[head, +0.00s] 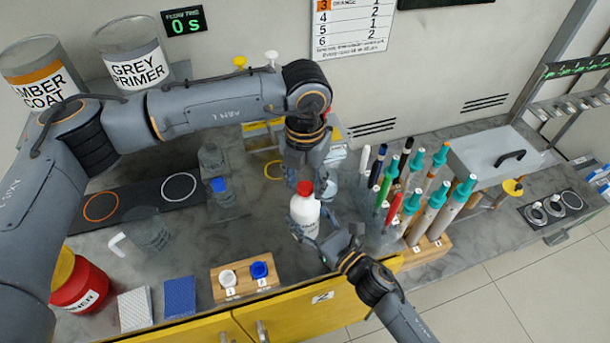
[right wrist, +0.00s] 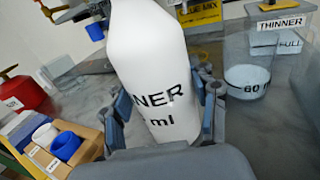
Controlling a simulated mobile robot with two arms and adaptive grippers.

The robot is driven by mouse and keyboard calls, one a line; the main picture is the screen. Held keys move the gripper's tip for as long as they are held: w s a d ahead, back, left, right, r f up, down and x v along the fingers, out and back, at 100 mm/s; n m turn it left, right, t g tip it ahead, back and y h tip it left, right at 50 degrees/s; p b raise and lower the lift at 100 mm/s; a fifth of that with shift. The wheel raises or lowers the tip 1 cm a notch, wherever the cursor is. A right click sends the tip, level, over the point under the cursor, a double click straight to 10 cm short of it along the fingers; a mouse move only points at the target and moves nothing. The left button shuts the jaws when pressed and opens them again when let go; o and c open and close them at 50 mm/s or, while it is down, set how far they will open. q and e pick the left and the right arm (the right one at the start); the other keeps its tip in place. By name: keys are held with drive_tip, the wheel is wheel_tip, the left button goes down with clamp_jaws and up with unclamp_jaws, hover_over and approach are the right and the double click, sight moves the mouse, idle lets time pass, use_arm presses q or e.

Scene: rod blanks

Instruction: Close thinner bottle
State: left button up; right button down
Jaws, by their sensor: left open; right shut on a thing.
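The thinner bottle (head: 304,212) is white and stands upright near the counter's front edge. In the right wrist view the bottle (right wrist: 155,75) fills the middle, with part of its lettering showing and its top out of frame. A red cap (head: 305,187) shows at the bottle's top; I cannot tell how tightly it sits. My left gripper (head: 307,183) points down from above, open, with its fingers around the cap's level. My right gripper (head: 318,232) is shut on the bottle's body from the front right; its fingers (right wrist: 163,115) flank the bottle.
A wooden block (head: 243,281) with a white and a blue cap sits at the front. Markers and teal-topped rods (head: 436,200) crowd the right. A red can (head: 82,288) is far left.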

use_arm(q)
clamp_jaws()
drive_tip(key=m, duration=0.3)
drive_tip(key=shift+m, duration=0.4)
drive_tip(key=m, duration=1.1)
drive_tip(key=shift+o, duration=0.6)
unclamp_jaws()
